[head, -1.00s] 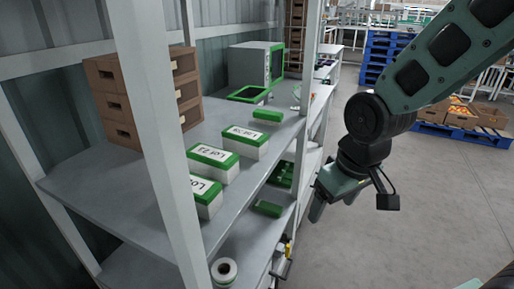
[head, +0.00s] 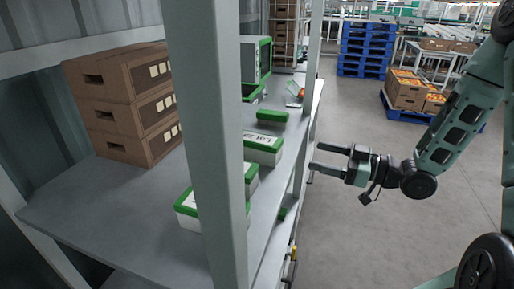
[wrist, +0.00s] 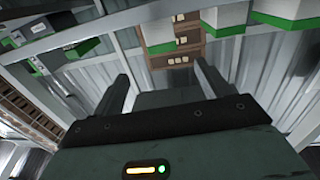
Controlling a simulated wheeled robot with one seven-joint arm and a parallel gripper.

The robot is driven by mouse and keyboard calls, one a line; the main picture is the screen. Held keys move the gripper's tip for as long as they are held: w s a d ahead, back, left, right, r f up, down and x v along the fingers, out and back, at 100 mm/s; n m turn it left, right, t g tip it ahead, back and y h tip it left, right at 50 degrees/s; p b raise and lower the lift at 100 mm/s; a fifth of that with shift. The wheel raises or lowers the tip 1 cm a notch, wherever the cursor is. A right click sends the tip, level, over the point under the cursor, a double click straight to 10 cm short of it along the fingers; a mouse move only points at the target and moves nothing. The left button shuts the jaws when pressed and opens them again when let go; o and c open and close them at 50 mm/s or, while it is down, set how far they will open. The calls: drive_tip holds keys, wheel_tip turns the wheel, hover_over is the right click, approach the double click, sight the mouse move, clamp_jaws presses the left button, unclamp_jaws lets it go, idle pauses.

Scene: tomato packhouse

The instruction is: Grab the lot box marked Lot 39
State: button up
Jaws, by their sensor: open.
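Three white lot boxes with green lids stand in a row on the shelf in the head view. In the wrist view my gripper (wrist: 161,78) also shows empty, with white-and-green boxes (wrist: 288,18) upside down at the top.
A grey shelf post (head: 207,150) stands in front of the boxes. Brown crates (head: 125,105) are stacked at the left on the shelf (head: 90,200).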

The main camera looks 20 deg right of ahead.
sight(281, 146)
drive_tip(key=p+x, duration=0.2)
drive_tip(key=x, duration=0.8)
drive_tip(key=shift+w+a, duration=0.2)
drive_tip(key=shift+a, duration=0.15)
drive_tip(key=shift+f+p+x, duration=0.1)
drive_tip(key=shift+p+x, duration=0.3)
drive_tip(key=shift+x, duration=1)
drive_tip(key=shift+f+p+x, duration=0.15)
drive_tip(key=shift+p+x, duration=0.25)
drive_tip(key=shift+x, duration=0.95)
drive_tip(key=shift+a, duration=0.1)
drive_tip(key=c, duration=1.2)
